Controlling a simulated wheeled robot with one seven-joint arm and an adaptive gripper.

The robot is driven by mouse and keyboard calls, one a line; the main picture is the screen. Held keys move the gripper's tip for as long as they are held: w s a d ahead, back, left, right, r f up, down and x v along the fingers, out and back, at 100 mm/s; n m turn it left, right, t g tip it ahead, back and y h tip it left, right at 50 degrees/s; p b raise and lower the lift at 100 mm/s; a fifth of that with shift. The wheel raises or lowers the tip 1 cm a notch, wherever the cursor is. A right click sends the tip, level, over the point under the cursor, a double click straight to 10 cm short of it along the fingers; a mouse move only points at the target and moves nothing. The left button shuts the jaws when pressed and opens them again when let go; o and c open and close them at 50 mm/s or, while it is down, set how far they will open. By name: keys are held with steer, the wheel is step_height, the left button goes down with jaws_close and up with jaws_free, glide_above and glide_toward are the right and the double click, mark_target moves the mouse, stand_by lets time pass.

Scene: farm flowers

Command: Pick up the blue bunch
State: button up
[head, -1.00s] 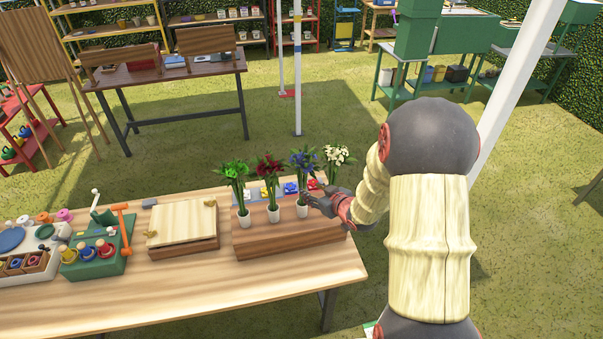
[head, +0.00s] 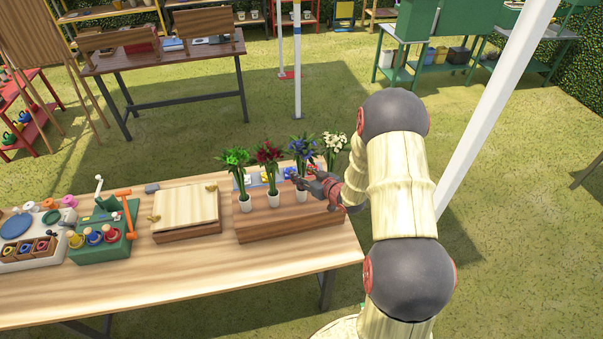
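The blue bunch (head: 304,153) stands upright in a small white vase (head: 301,195) on a brown wooden stand (head: 262,228) at the right end of the table. It is third from the left in a row with a green bunch (head: 234,157), a red bunch (head: 269,153) and a white bunch (head: 333,142). My gripper (head: 303,183) is at the stems of the blue bunch, low, just above its vase, reaching in from the right. It looks open, but I cannot tell whether the stems are between its fingers. The gripper partly hides the white bunch's stems.
Blue, yellow and red cards lie behind the vases. A shallow wooden box (head: 186,206) and a green stand with coloured pegs (head: 104,240) are left on the table (head: 190,275). A white pole (head: 490,110) rises right of my arm.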

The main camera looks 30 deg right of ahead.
steer(key=shift+c, duration=1.1)
steer(key=c, duration=0.8)
